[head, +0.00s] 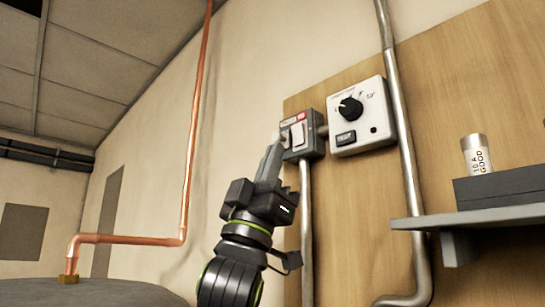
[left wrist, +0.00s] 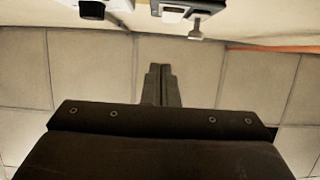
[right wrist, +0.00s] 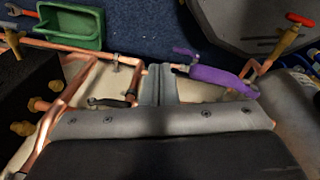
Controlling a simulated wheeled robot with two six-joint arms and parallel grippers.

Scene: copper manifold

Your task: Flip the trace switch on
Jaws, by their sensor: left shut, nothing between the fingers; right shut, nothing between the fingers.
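The switch box (head: 314,146), grey with a pale front and a red label, is mounted on the wooden board. Its small lever shows at the top of the left wrist view (left wrist: 195,33). My left gripper (head: 275,146) is shut and empty, raised just left of the box, with its tips close to the lever's side. My right gripper (right wrist: 158,70) is shut and empty, away from the switch, over copper pipework.
A white control box (head: 360,117) with a black dial is right of the switch. A grey conduit (head: 400,130) and a shelf (head: 475,219) with a labelled can (head: 476,155) stand further right. A copper pipe (head: 192,140) rises at left. The right wrist view shows a purple tool (right wrist: 222,80) and a green tray (right wrist: 60,38).

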